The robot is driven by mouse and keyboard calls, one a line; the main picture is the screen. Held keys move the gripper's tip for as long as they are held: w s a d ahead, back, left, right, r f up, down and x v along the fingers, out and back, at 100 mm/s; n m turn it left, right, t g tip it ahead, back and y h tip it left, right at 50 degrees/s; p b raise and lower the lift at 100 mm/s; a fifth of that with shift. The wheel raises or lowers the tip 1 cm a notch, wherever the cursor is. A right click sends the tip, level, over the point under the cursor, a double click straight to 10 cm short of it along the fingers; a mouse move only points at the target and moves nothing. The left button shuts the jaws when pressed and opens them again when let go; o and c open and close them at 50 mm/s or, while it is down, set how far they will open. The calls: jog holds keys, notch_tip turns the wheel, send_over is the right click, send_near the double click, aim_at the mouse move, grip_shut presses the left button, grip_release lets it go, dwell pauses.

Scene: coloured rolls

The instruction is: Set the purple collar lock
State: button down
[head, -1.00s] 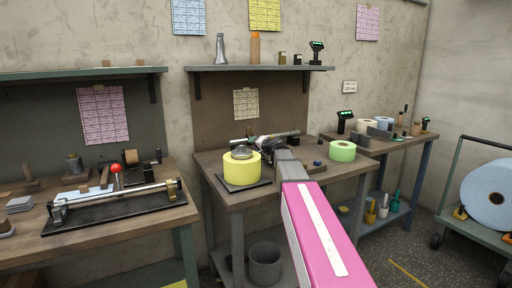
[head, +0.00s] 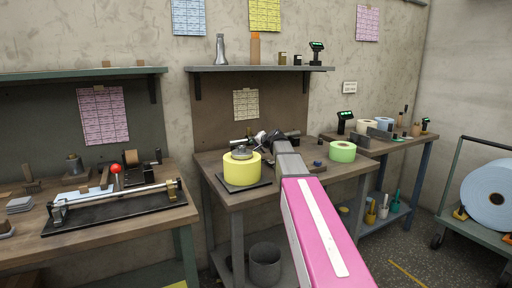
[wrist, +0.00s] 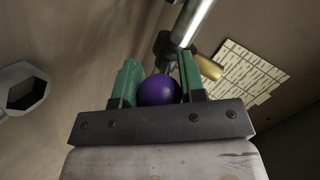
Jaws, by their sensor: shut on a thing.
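The purple collar lock knob (wrist: 158,91) is a round ball, seen in the wrist view between the green fingers of my gripper (wrist: 158,64). The gripper is shut on it. Behind the knob a dark collar (wrist: 164,45) sits by a shiny metal shaft (wrist: 196,20), with a brass-coloured piece (wrist: 208,67) to its right. In the head view my gripper (head: 267,138) is at the back of the middle bench, and my arm hides most of the shaft and the knob.
A yellow roll (head: 241,172) stands on a black base at the bench's front left. A green roll (head: 342,152) lies to the right. The left bench holds a shaft fixture with a red knob (head: 116,169). A shelf (head: 258,68) hangs above.

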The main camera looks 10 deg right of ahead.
jog(key=r+g+h, duration=0.1)
jog(key=g, duration=0.1)
jog(key=w+r+g, duration=0.1)
jog(key=g, duration=0.2)
jog(key=shift+a+r+h, duration=0.1)
jog(key=shift+h, duration=0.3)
jog(key=g, duration=0.1)
jog(key=w+r+g+h, duration=0.1)
jog(key=g, duration=0.1)
jog(key=shift+a+m, duration=0.15)
jog(key=shift+m, duration=0.25)
jog(key=shift+g, duration=0.7)
jog(key=shift+a+h, duration=0.1)
jog(key=shift+h, duration=0.2)
jog(key=c, duration=0.7)
grip_release()
jog(key=shift+r, duration=0.15)
jog(key=v, duration=1)
jog(key=shift+r, duration=0.3)
